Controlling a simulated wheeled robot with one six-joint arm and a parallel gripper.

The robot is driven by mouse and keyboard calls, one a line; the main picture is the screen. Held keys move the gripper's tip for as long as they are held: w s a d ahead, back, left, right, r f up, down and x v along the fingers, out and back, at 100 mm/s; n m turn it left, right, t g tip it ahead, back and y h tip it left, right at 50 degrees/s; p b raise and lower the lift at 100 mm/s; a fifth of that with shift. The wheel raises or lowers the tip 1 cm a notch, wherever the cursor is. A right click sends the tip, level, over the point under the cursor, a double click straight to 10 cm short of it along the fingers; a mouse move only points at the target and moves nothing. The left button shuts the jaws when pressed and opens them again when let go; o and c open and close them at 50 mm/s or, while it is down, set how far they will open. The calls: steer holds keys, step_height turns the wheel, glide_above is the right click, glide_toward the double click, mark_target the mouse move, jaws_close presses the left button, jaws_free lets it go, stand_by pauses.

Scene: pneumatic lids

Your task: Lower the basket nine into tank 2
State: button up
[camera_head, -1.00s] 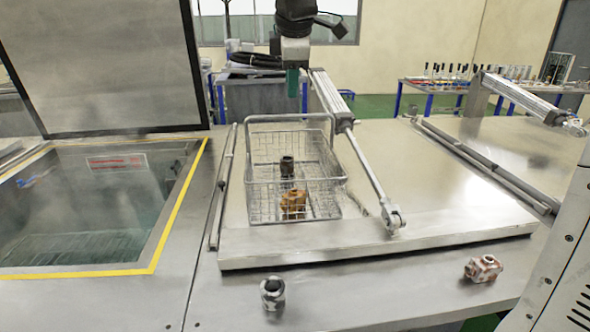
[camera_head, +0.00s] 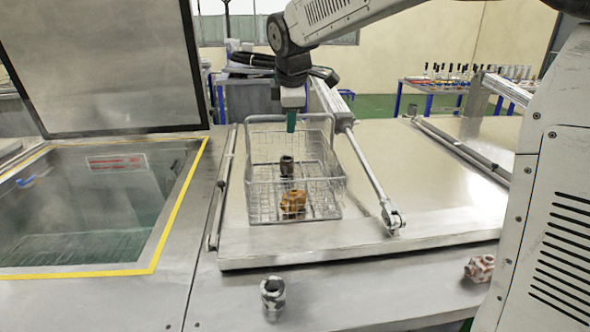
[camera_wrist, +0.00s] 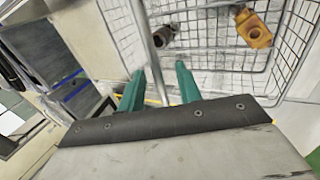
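The wire basket (camera_head: 262,183) stands upright on a closed metal lid (camera_head: 420,185). It holds a dark cylindrical part (camera_head: 286,166) and an orange-brown part (camera_head: 293,203); both also show in the wrist view. My gripper (camera_head: 291,127) points down at the top bar of the basket's handle (camera_head: 322,117). In the wrist view its green fingers (camera_wrist: 158,88) are apart, with the handle bar (camera_wrist: 147,43) passing between them. An open tank (camera_head: 95,215) with a yellow-edged rim and liquid inside is at the left; its number is not readable.
The open tank's raised lid (camera_head: 105,65) stands behind it. A pneumatic cylinder (camera_head: 365,165) slants close to the basket's right side. A grey metal part (camera_head: 272,292) and a reddish part (camera_head: 480,267) lie on the front ledge.

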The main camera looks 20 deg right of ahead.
jaws_close()
steer(key=shift+r, duration=0.15)
steer(key=shift+r, duration=0.1)
steer(key=shift+r, duration=1.4)
